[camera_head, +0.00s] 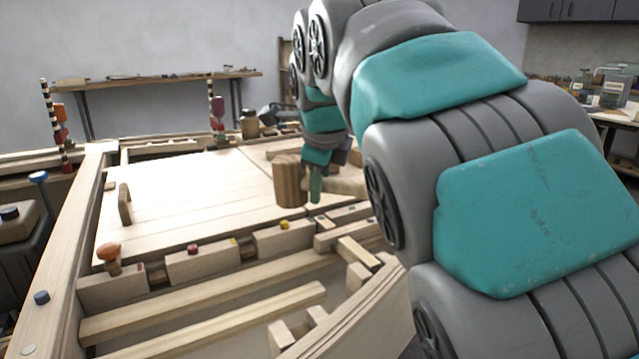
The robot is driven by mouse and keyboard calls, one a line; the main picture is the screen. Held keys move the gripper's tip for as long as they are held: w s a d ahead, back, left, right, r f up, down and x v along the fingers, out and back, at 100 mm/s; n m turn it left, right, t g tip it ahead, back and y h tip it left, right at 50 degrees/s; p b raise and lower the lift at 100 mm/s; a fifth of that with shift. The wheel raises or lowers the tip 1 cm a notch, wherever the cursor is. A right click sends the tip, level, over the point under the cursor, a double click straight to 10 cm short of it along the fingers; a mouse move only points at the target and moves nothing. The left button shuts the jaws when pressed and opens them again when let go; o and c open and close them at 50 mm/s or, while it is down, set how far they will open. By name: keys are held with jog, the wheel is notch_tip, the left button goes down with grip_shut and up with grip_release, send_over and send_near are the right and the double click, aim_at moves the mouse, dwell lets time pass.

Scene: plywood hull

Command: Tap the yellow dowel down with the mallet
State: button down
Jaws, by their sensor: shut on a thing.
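The yellow dowel (284,224) shows as a small yellow top, low in a pale wooden block along the near side of the hull. The mallet has a brown wooden head (289,181) and a pale handle (348,186) running to the right. My gripper (316,188) is shut on the mallet's handle just right of the head, and one teal finger is in plain view. The head is above and slightly behind the yellow dowel in the picture, apart from it. My arm hides part of the handle's right end.
A red dowel (193,249) and an orange knob (109,254) sit to the left in the same row of blocks. A wooden handle (124,204) stands on the plywood panel (190,195). Clamps (218,112) rise at the far edge. My arm covers the right side.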

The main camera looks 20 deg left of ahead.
notch_tip(320, 180, down, 5)
jog(key=b, duration=0.2)
jog(key=shift+f+b, duration=0.15)
jog(key=shift+b, duration=0.15)
jog(key=shift+r+p, duration=0.4)
jog(key=shift+r, duration=0.15)
notch_tip(320, 180, up, 5)
jog(key=p, duration=0.3)
jog(key=shift+f+p, duration=0.2)
jog(key=shift+p, duration=0.1)
jog(key=shift+f, duration=0.1)
jog(key=shift+f, duration=0.3)
